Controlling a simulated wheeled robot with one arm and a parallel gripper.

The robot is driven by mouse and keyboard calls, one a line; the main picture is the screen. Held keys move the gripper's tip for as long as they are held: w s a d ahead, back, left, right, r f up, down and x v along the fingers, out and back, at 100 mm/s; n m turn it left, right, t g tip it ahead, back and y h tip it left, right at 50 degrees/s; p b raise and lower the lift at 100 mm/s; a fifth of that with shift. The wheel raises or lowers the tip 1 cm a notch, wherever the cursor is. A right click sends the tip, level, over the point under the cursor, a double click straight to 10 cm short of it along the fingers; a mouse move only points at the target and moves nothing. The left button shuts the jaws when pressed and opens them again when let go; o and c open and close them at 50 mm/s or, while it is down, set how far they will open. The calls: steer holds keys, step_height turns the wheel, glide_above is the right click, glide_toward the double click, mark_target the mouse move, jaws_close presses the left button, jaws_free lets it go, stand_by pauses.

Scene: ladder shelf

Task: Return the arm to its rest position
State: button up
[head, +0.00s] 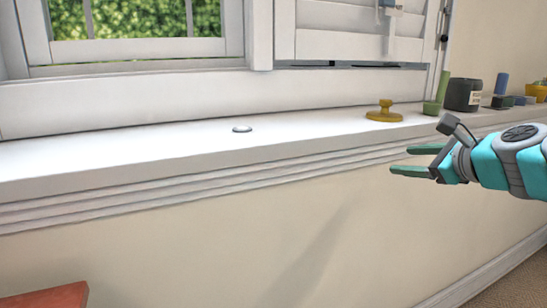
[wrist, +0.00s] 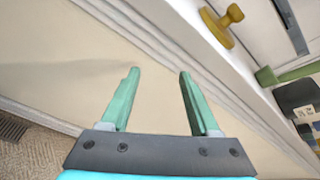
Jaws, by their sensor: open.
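My gripper (head: 408,160) is at the right in the head view, reaching in from the right edge in front of the window sill. Its two green fingers also show in the wrist view (wrist: 158,88), spread apart with nothing between them. Behind the fingers is the plain cream wall below the sill. The gripper is apart from the sill and from the things on it.
The white sill (head: 130,155) holds a small round disc (head: 242,128), a yellow knob-shaped piece (head: 384,112), a green piece (head: 436,98), a dark jar (head: 463,94), several small blocks and a yellow pot (head: 537,91). A reddish surface (head: 45,296) is at bottom left. The sill's left part is clear.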

steer(key=s+a+f+n+g, duration=0.4)
steer(key=s+a+f+n, duration=0.3)
steer(key=a+f, duration=0.2)
steer(key=s+a+f+n+g, duration=0.5)
steer(key=s+a+f+n, duration=0.2)
steer(key=a+f+n, duration=0.15)
steer(key=s+d+f+n+g+h, duration=0.2)
steer(key=s+f+n, duration=0.3)
steer(key=s, duration=0.4)
steer(key=s+d+f+n+g+h+p, duration=0.1)
steer(key=s+f+n+g, duration=0.3)
steer(key=s, duration=0.6)
step_height(320, 180, down, 3)
steer(key=shift+s+d+r+n+h, duration=0.15)
steer(key=shift+s+d+n+h, duration=0.2)
steer(key=shift+n+h, duration=0.3)
steer(key=shift+o, duration=0.4)
steer(key=shift+w, duration=0.1)
